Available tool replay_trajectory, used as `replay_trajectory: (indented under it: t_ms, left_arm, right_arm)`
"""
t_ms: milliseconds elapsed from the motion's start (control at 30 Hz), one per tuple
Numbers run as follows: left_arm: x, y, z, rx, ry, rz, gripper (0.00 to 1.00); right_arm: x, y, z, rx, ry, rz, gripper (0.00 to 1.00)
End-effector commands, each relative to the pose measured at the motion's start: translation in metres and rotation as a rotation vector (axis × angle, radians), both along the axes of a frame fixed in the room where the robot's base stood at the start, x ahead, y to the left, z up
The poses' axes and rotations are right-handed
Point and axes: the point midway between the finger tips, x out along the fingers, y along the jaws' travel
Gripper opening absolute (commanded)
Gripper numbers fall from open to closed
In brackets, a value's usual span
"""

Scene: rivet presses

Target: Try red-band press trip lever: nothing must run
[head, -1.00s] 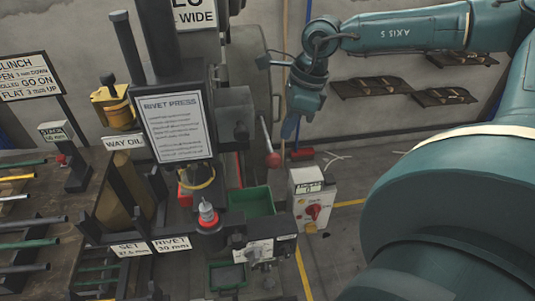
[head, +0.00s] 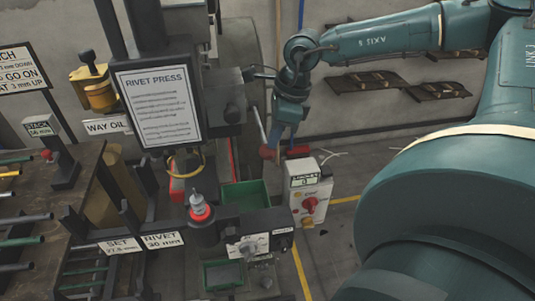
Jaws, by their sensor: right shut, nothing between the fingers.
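The rivet press (head: 160,45) stands at left centre with a printed "RIVET PRESS" sign. A red ring (head: 200,213) circles the silver-tipped post at its front. The trip lever (head: 266,150), a pale rod with a red knob, slants down at the press's right side. My right gripper (head: 276,138) is shut and empty, pointing down close beside the knob; I cannot tell whether it touches. A white switch box (head: 311,190) with a red rotary knob (head: 309,204) and small label stands right of the press. My left gripper is not in view.
Green bins (head: 245,193) sit at the press front. A rack with rods (head: 22,242) and a STACK post (head: 66,160) stand at left. A yellow oiler (head: 97,90) hangs by the WAY OIL sign. Floor right of the switch box is partly clear, with a yellow line (head: 301,272).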

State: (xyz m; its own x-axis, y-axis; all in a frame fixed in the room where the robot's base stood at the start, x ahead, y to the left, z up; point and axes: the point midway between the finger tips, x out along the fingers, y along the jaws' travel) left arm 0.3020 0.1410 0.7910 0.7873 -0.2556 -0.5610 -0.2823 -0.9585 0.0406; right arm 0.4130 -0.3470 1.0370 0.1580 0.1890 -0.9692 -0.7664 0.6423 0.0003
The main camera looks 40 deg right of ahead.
Motion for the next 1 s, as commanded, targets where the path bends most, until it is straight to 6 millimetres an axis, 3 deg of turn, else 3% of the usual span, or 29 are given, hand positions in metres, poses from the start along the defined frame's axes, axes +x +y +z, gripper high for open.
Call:
replay_trajectory:
  t_ms: [533, 1000]
  left_arm:
    - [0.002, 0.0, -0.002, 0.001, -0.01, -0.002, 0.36]
    - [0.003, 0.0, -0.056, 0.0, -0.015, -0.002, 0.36]
  right_arm:
    - [0.001, 0.001, -0.008, 0.002, -0.001, 0.0, 0.0]
    - [0.001, 0.001, -0.053, 0.001, -0.001, 0.0, 0.0]
